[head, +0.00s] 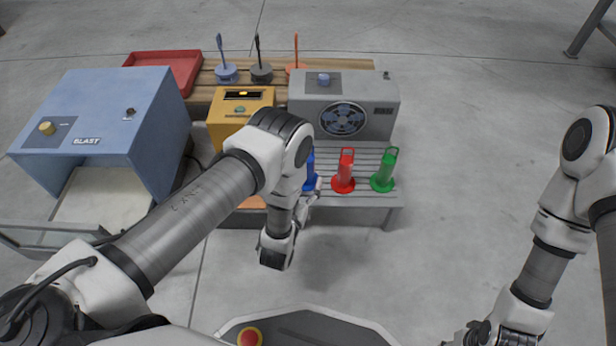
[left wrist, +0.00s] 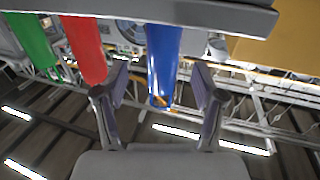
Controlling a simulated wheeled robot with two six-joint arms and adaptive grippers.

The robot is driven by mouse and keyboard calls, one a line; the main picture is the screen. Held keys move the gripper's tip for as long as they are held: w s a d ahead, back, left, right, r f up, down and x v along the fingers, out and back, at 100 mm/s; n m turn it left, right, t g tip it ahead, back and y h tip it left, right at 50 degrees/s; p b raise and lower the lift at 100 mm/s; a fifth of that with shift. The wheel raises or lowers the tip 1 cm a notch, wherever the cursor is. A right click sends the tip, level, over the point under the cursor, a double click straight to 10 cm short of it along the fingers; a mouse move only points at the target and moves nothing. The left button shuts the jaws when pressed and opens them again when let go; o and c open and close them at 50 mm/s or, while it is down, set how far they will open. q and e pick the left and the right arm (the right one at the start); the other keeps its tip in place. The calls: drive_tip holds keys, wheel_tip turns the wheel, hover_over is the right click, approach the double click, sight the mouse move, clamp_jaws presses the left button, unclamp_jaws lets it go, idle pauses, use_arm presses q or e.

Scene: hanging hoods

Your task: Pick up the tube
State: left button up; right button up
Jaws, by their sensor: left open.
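A blue tube (head: 310,168), a red tube (head: 344,172) and a green tube (head: 385,171) stand upright in a row on a grey slatted bench. My left arm partly hides the blue one. My left gripper (left wrist: 160,88) is open and empty at the blue tube (left wrist: 162,60), which shows between its two fingers in the left wrist view. I cannot tell whether a finger touches it. The red tube (left wrist: 86,48) and green tube (left wrist: 33,40) are beside it in that view. My right gripper (head: 478,334) is at the bottom edge, partly cut off.
A grey fan box (head: 385,92) and a yellow box (head: 225,128) stand behind the tubes. A blue blast cabinet (head: 100,110) is at left. A red tray (head: 185,62) and several upright-handled pieces (head: 262,72) are at the back.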

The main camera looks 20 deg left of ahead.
use_arm(q)
drive_tip(key=w+b, duration=0.3)
drive_tip(key=w, duration=0.1)
drive_tip(key=shift+w+a, duration=0.2)
drive_tip(key=shift+w+r, duration=0.1)
drive_tip(key=shift+w, duration=0.1)
drive_tip(key=shift+r, duration=0.15)
clamp_jaws()
